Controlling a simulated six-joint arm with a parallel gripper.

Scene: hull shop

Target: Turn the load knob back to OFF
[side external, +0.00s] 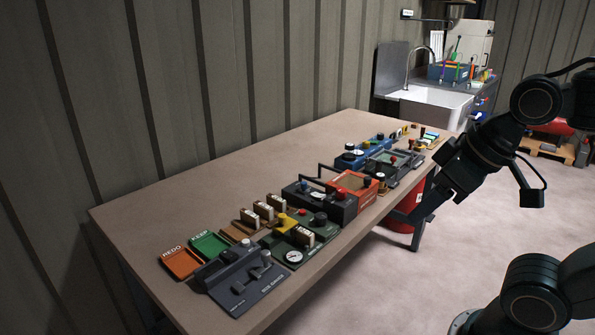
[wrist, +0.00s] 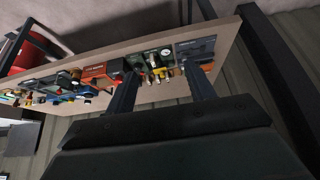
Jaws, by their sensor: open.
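Several panels with knobs stand in a row along the table. I cannot tell which knob is the load knob, as the small labels are unreadable. A green panel (side external: 288,246) carries a gauge, a yellow part and a dark knob (side external: 320,218). A blue unit (side external: 347,161) with a dark knob (side external: 350,146) sits farther back. My gripper (side external: 416,218) is off the table's right edge, apart from every panel. In the wrist view my gripper (wrist: 160,70) has its fingers spread with nothing held between them; the panels show beyond the fingertips.
The table (side external: 150,215) has free room along the wall side. Orange REDO (side external: 181,263) and green KEEP (side external: 209,246) trays lie at its near end. A dark unit with a raised handle (side external: 318,200) stands mid-row. A red bucket (side external: 398,225) is under the table; a sink (side external: 430,105) stands behind.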

